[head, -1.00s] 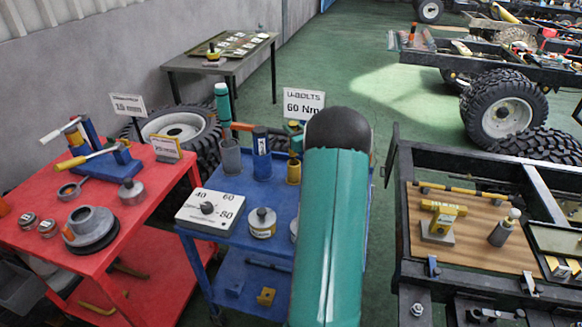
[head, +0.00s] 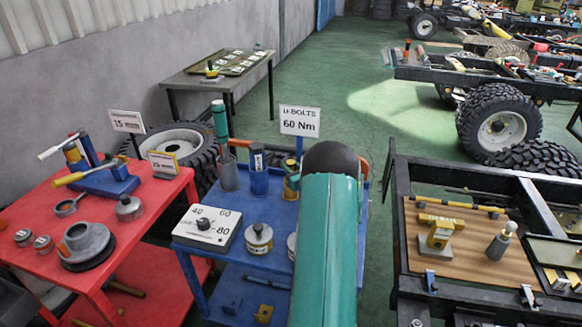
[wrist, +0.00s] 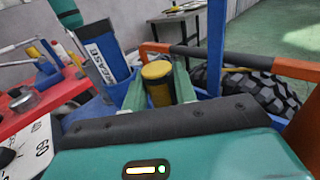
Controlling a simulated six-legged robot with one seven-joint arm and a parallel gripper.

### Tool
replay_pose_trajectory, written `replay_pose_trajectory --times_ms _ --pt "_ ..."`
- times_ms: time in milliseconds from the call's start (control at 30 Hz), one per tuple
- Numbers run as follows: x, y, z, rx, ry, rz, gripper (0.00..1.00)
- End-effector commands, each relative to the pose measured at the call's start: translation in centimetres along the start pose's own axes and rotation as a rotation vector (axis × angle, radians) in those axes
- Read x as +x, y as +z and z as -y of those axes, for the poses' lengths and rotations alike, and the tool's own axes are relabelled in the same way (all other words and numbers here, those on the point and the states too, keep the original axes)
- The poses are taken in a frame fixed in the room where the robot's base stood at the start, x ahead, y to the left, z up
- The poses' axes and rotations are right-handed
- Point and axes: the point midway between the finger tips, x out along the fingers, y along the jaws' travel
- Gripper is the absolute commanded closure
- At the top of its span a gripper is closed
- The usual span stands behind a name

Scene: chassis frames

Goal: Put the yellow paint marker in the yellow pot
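The yellow pot (head: 291,187) stands on the blue cart, partly hidden behind my arm in the head view. In the wrist view the yellow paint marker (wrist: 159,90) is upright, with a wider cap on top. The green fingers of my gripper (wrist: 161,85) stand close on either side of its body and appear shut on it. In the head view my arm hides most of the gripper and marker, just above or at the yellow pot. The pot does not show in the wrist view, so how far the marker is inside it cannot be told.
Left of the yellow pot stand a blue pot (head: 259,182) with a blue tube and a grey pot (head: 228,176) with a green-topped one. A torque dial (head: 207,228) and tins lie in front. An orange-and-grey bar (wrist: 195,53) runs behind the gripper.

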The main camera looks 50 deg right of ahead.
Motion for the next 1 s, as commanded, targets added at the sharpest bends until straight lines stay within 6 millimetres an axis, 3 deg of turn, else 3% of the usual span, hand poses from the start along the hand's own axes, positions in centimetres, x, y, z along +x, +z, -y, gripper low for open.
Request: replay_pose_trajectory --times_ms 33,100,467,667,1000 --pt "0.0 0.0 0.0 0.000 0.000 0.000 0.65" --pt "0.0 0.0 0.0 0.000 0.000 0.001 0.51" --pt "0.0 0.4 0.0 0.000 0.000 0.001 0.51" --pt "-2.9 0.4 0.1 0.002 -0.002 0.000 0.51" --pt "-9.9 0.3 0.1 0.001 -0.002 -0.001 0.51"
